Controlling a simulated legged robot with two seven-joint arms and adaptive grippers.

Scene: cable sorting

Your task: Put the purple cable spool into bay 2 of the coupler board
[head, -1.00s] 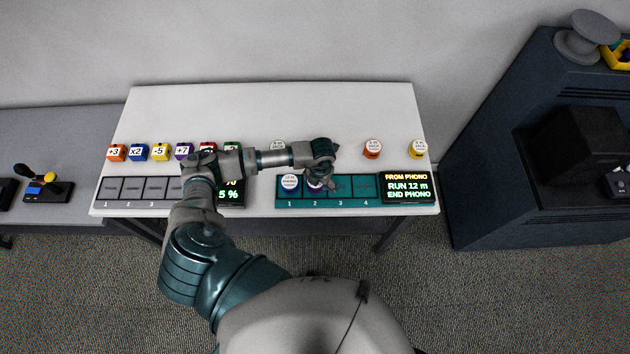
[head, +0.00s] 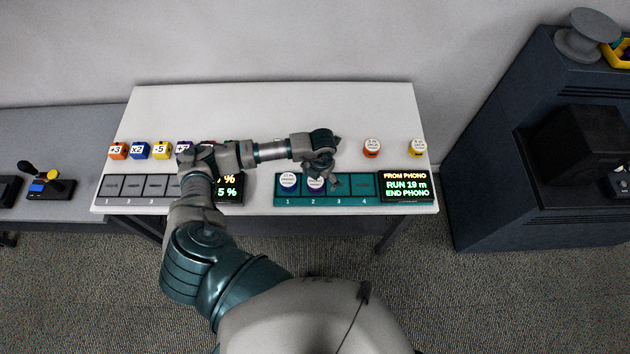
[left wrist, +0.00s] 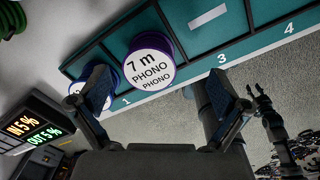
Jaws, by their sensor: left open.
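The purple cable spool (head: 315,184) sits in bay 2 of the teal coupler board (head: 290,202). In the left wrist view the spool (left wrist: 150,62) shows its white face, marked 7 m PHONO PHONO, and a purple rim. My left gripper (head: 328,172) is open just above bay 2 and bay 3, and partly covers the spool's upper side in the head view. In the left wrist view its fingers (left wrist: 160,80) stand apart on either side of the spool, with gaps. A white-faced spool (head: 289,180) sits in bay 1. Bays 3 and 4 are empty.
The board display (head: 405,187) reads RUN 19 m, END PHONO. An orange spool (head: 372,149) and a yellow spool (head: 416,149) stand behind the board. Coloured cubes (head: 139,151) stand behind a grey board (head: 130,187) at left. The table's back is clear.

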